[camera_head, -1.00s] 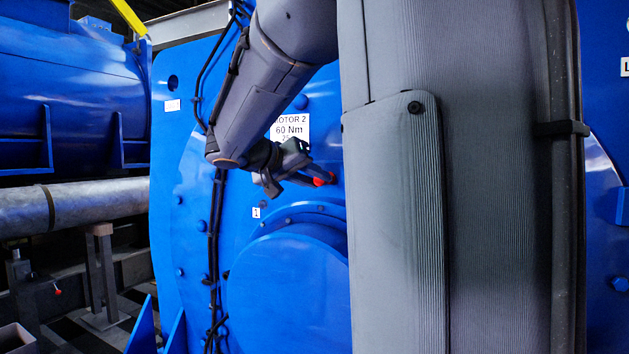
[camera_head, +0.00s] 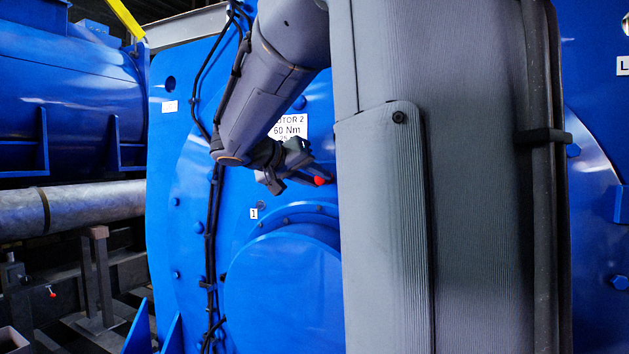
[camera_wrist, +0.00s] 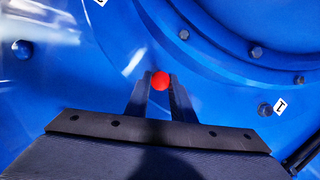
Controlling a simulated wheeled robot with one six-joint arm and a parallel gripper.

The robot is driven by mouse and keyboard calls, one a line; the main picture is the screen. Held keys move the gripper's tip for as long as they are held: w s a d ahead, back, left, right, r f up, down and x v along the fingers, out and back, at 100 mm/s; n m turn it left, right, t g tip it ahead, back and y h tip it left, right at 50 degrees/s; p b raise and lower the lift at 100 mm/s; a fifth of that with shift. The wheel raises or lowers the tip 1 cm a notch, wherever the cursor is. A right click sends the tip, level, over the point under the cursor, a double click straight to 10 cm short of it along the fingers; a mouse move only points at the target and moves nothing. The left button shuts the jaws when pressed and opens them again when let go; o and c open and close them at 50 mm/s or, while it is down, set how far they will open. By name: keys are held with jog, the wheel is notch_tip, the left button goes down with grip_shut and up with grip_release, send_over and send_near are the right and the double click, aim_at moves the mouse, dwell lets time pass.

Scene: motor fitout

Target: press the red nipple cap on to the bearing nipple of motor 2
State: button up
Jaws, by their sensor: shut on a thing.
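My gripper (camera_head: 312,180) is shut on the red nipple cap (camera_head: 319,181) and holds it in front of the blue end face of motor 2 (camera_head: 190,260). In the wrist view the red cap (camera_wrist: 160,81) sits between the two dark fingertips (camera_wrist: 160,84). The motor's label (camera_head: 291,127) reads 60 Nm and is partly hidden behind my arm. A small dark fitting (camera_wrist: 265,109) stands beside a tag marked 1 (camera_wrist: 280,105), apart from the cap. I cannot tell for certain that this fitting is the bearing nipple.
Bolts (camera_wrist: 256,52) ring the round bearing cover (camera_head: 285,290). Black cables (camera_head: 211,250) run down the motor face left of the cover. A grey pipe (camera_head: 95,208) and another blue machine (camera_head: 60,100) stand at the left.

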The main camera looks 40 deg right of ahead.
jog(key=shift+w+d+b, duration=0.25)
jog(key=shift+d+b, duration=0.2)
jog(key=shift+d, duration=0.15)
jog(key=o, duration=1.1)
jog(key=b+v, duration=0.1)
jog(key=v, duration=0.6)
jog(key=shift+a+r, duration=0.2)
jog(key=shift+a, duration=0.15)
